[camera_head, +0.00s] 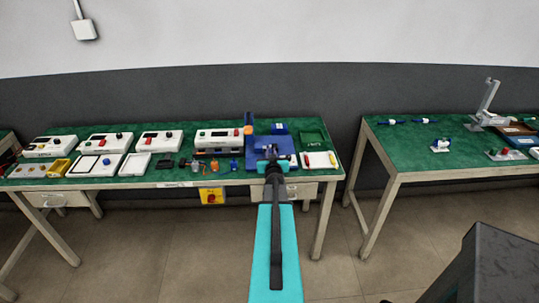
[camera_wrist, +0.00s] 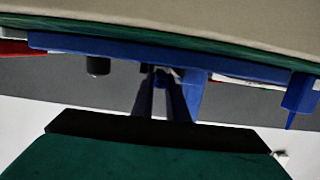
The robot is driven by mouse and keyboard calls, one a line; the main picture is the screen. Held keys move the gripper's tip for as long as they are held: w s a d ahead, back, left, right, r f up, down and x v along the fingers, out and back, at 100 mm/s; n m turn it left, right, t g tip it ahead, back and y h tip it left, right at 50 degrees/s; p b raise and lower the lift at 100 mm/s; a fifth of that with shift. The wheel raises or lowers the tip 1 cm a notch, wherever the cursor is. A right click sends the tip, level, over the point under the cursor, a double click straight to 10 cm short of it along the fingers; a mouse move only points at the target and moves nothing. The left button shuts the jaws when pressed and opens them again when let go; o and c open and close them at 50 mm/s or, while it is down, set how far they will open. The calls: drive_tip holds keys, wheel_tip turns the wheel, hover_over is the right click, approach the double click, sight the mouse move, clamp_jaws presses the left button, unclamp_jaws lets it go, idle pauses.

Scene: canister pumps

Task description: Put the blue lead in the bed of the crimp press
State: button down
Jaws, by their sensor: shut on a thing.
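A blue device with a flat base (camera_head: 257,152) and an upright post at its left looks like the crimp press. Its base also shows as a long blue slab (camera_wrist: 110,47) in the wrist view, which looks upside down. My gripper (camera_head: 271,152) is over this base in the head view. In the wrist view its fingers (camera_wrist: 161,80) are close together, shut on a small blue thing (camera_wrist: 160,79) that looks like the blue lead. Most of the lead is hidden by the fingers, and I cannot tell whether it touches the bed.
Several white instrument boxes (camera_head: 218,139) stand left of the blue device on the green-topped bench. A green tray (camera_head: 311,139) and a white pad (camera_head: 320,160) are to its right. A second bench (camera_head: 412,150) stands farther right with a grey lever stand (camera_head: 486,103).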

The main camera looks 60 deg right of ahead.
drive_tip(key=shift+f+b, duration=0.6)
drive_tip(key=shift+f, duration=0.05)
drive_tip(key=c, duration=1.7)
unclamp_jaws()
drive_tip(key=shift+s+a+f, duration=0.1)
drive_tip(key=shift+c, duration=0.2)
drive_tip(key=shift+r+p, duration=0.55)
drive_tip(key=shift+p, duration=0.05)
drive_tip(key=shift+b+v, duration=1)
drive_tip(key=shift+v, duration=3.45)
drive_tip(key=shift+a+r+p, duration=0.15)
drive_tip(key=shift+r+p, duration=0.3)
drive_tip(key=p+v, duration=0.2)
drive_tip(key=p, duration=0.2)
drive_tip(key=shift+s+a+f, duration=0.1)
drive_tip(key=shift+s+a, duration=0.05)
drive_tip(key=shift+s, duration=0.05)
